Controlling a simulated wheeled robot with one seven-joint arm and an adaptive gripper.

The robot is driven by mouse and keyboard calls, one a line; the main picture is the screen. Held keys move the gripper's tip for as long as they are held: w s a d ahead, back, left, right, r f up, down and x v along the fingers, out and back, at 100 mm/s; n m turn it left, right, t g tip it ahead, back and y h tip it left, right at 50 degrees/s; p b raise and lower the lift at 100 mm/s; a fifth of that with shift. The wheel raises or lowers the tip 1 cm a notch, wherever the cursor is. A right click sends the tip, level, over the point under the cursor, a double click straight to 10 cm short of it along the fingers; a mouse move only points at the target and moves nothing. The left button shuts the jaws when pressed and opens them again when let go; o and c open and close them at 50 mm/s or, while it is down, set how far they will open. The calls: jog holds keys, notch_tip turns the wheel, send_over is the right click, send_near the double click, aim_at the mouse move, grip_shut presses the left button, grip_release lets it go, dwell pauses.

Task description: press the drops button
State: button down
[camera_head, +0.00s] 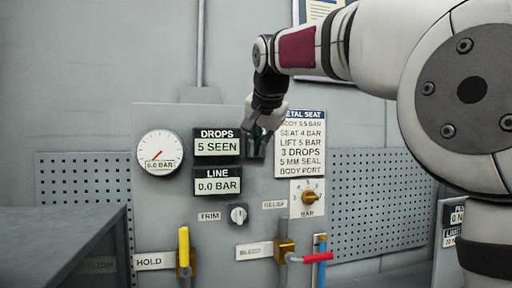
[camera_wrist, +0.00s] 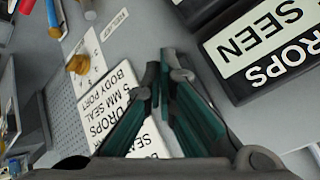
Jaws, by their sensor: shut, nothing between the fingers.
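The drops unit (camera_head: 216,143) is a dark box on the grey panel, labelled DROPS and reading "5 SEEN". It also shows at the upper right of the wrist view (camera_wrist: 262,50), rotated. I cannot tell a separate button on it. My gripper (camera_head: 257,152) is in front of the panel, just right of the drops unit and left of the metal seat sign. In the wrist view its fingers (camera_wrist: 164,62) are shut and empty, beside the drops unit. I cannot tell whether they touch the panel.
A gauge (camera_head: 160,153) reads 0.0 BAR. The line display (camera_head: 217,182) is below the drops unit. The metal seat sign (camera_head: 301,150) is at the right. Below are a trim knob (camera_head: 238,214), relief knob (camera_head: 310,197), yellow lever (camera_head: 184,247) and red-handled lever (camera_head: 318,257).

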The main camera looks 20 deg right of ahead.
dwell(0.7)
jog(key=shift+w, duration=0.45)
jog(key=shift+w, duration=0.55)
dwell(0.6)
dwell(0.4)
jog(key=shift+s+p, duration=0.35)
jog(key=shift+s, duration=0.65)
jog(key=s+p, duration=0.1)
jog(key=s, duration=0.4)
jog(key=shift+p, duration=0.3)
